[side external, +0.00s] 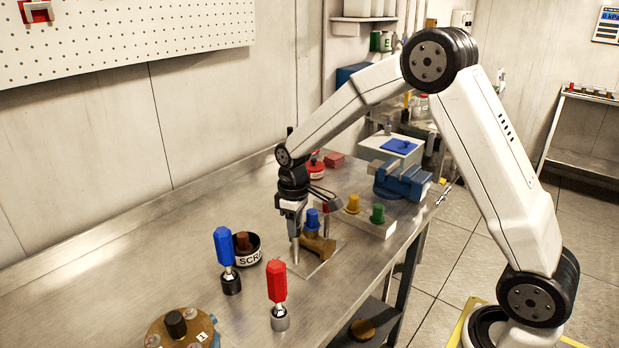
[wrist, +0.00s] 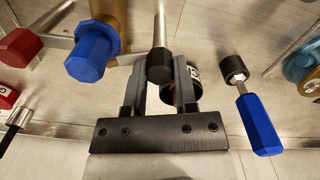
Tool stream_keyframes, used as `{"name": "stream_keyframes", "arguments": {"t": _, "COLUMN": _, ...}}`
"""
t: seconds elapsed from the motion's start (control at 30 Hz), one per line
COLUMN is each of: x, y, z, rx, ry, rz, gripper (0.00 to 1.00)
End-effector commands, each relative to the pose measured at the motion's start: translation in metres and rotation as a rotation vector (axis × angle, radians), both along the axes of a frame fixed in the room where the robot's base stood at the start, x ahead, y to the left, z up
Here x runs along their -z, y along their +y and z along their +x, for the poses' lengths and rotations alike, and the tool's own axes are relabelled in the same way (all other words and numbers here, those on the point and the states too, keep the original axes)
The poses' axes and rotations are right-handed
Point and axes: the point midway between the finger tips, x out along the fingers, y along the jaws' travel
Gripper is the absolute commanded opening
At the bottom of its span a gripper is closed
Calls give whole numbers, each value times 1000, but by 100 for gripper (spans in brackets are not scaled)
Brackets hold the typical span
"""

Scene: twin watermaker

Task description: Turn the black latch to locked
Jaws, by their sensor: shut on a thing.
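In the wrist view a black faceted knob (wrist: 160,66), which looks like the black latch, sits on a pale metal rod (wrist: 160,28). My gripper (wrist: 160,84) has one finger on each side of the knob and is shut on it. In the side view my gripper (side external: 296,232) points down over the bench, beside a brass valve body (side external: 320,246) with a blue knob (side external: 313,219). The knob in my jaws is mostly hidden there. I cannot read any locked mark.
A blue-handled tool (side external: 224,246), a red-handled tool (side external: 276,280) and a labelled scrap cup (side external: 248,259) stand nearby. A brass flange (side external: 195,330) is at the front left. Yellow (side external: 352,203) and green (side external: 378,213) knobs and a blue vise (side external: 402,180) are to the right.

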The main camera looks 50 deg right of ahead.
Motion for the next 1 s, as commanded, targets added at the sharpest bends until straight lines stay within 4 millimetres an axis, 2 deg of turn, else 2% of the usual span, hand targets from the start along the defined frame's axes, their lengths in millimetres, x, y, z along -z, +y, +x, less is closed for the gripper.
{"name": "stream_keyframes", "arguments": {"t": 0.2, "x": 0, "y": 0, "z": 0, "rx": 174, "ry": 0, "rz": 0, "gripper": 0}}
{"name": "stream_keyframes", "arguments": {"t": 0.43, "x": 0, "y": 0, "z": 0, "rx": 292, "ry": 0, "rz": 0, "gripper": 0}}
{"name": "stream_keyframes", "arguments": {"t": 1.0, "x": 0, "y": 0, "z": 0, "rx": 339, "ry": 0, "rz": 0, "gripper": 0}}
